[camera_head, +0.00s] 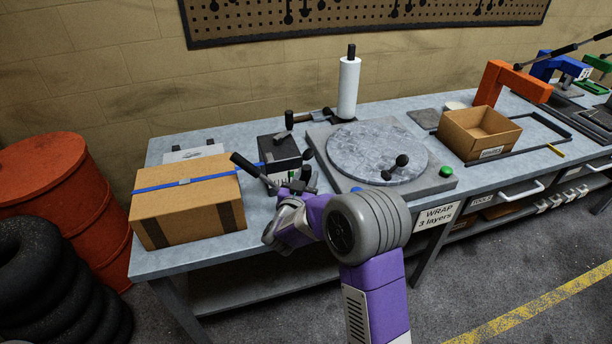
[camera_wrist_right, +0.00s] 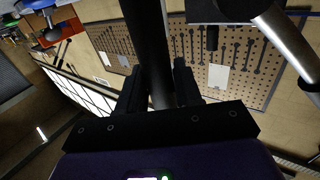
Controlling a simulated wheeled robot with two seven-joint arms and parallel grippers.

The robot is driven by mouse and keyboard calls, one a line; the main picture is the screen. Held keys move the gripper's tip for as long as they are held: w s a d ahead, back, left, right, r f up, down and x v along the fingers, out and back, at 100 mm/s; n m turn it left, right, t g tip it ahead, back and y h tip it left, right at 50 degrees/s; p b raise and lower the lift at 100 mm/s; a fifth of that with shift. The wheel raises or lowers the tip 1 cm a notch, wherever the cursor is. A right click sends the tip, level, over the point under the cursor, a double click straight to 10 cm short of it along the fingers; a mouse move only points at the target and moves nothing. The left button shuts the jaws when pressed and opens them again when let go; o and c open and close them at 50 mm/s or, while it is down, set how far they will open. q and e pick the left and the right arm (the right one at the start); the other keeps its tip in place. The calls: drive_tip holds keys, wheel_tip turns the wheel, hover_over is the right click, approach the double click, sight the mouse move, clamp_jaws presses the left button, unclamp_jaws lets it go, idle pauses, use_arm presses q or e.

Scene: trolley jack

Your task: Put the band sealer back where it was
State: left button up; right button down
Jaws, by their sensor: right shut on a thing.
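My right gripper (camera_head: 290,188) is in front of the dark box on the bench, to the right of the strapped carton. It is shut on a black-handled tool, which looks like the band sealer (camera_head: 247,168); its handle points up and left towards the carton. In the right wrist view the dark bar of this tool (camera_wrist_right: 152,45) passes between the two fingers of my right gripper (camera_wrist_right: 158,92). The fingers and wrist hide its lower part, so I cannot tell whether it touches the bench. My left gripper is not in view.
A cardboard carton (camera_head: 187,207) with a blue strap (camera_head: 160,187) stands at the left of the bench. Behind the gripper is a dark box (camera_head: 278,150). A turntable (camera_head: 375,150) with a black knob is to the right. An open carton (camera_head: 478,142) stands further right.

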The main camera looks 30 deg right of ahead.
drive_tip(key=shift+w+f+b, duration=0.1)
drive_tip(key=shift+f+b, duration=0.5)
drive_tip(key=shift+f, duration=0.95)
drive_tip(key=shift+r, duration=0.1)
drive_tip(key=c, duration=1.2)
unclamp_jaws()
drive_tip(key=shift+f, duration=0.35)
drive_tip(key=o, duration=0.4)
drive_tip(key=shift+o, duration=0.2)
